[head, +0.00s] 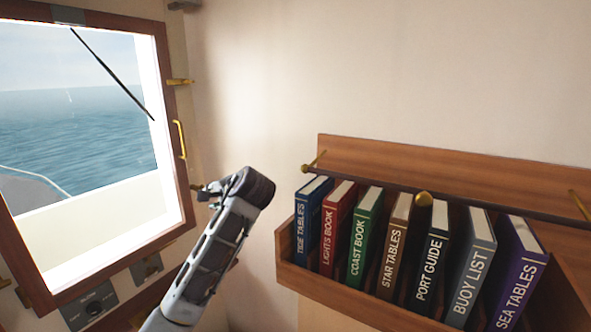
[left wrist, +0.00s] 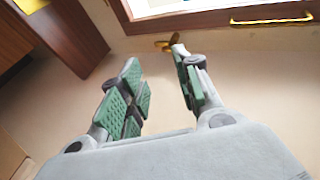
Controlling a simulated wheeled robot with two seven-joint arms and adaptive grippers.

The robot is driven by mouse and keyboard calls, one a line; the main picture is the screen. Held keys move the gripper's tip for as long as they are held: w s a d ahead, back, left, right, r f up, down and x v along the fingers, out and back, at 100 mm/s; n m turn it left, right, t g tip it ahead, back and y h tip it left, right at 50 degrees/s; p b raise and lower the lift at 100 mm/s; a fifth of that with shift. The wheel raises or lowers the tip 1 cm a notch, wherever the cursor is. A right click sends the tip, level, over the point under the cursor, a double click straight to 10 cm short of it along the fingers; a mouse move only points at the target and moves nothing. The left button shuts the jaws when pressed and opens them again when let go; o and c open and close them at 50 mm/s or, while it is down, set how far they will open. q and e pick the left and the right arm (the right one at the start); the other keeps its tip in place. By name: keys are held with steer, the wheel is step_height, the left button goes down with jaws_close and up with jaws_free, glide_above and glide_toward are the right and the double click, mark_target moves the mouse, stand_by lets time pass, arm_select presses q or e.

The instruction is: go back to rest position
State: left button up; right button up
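My left arm rises from the bottom of the head view, and my left gripper (head: 213,193) is at its upper end, beside the window frame (head: 177,115). Most of the gripper is hidden behind my wrist there. In the left wrist view the left gripper (left wrist: 154,82) has its two green-padded fingers well apart, with nothing held between them. A brass latch (left wrist: 164,45) shows just beyond the tip of its right-hand finger; I cannot tell whether they touch. My right gripper is not in view.
A wooden shelf (head: 440,164) with several upright books, such as the blue Tide Tables (head: 312,222), is right of my arm. A brass handle (head: 180,139) projects from the window frame. A grey switch box (head: 90,306) is below the window. The wall between is bare.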

arm_select(q)
steer(key=s+f+n+g+h, duration=0.1)
steer(key=s+f+h, duration=0.35)
steer(key=f, duration=0.75)
steer(key=s+f+n+g+h, duration=0.1)
steer(key=s+f+g, duration=0.1)
steer(key=s+f, duration=0.85)
steer(key=s+f+n+g+h, duration=0.2)
steer(key=s+f, duration=0.6)
steer(key=s, duration=0.3)
steer(key=s+f+n+g+h, duration=0.1)
steer(key=s+f+n, duration=0.1)
steer(key=s+f, duration=0.75)
steer(key=s+f+g, duration=0.1)
steer(key=s+f, duration=0.1)
steer(key=f, duration=1.4)
steer(key=s+f+g, duration=0.1)
steer(key=s+f, duration=0.2)
steer(key=f, duration=1.3)
steer(key=s+a+f, duration=0.2)
steer(key=s+f, duration=0.7)
steer(key=s, duration=0.2)
steer(key=s+a+f, duration=0.2)
steer(key=s+f, duration=0.7)
steer(key=s, duration=0.1)
steer(key=shift+s+a+f+g, duration=0.15)
steer(key=shift+s+f+g, duration=0.2)
steer(key=shift+s+g, duration=0.05)
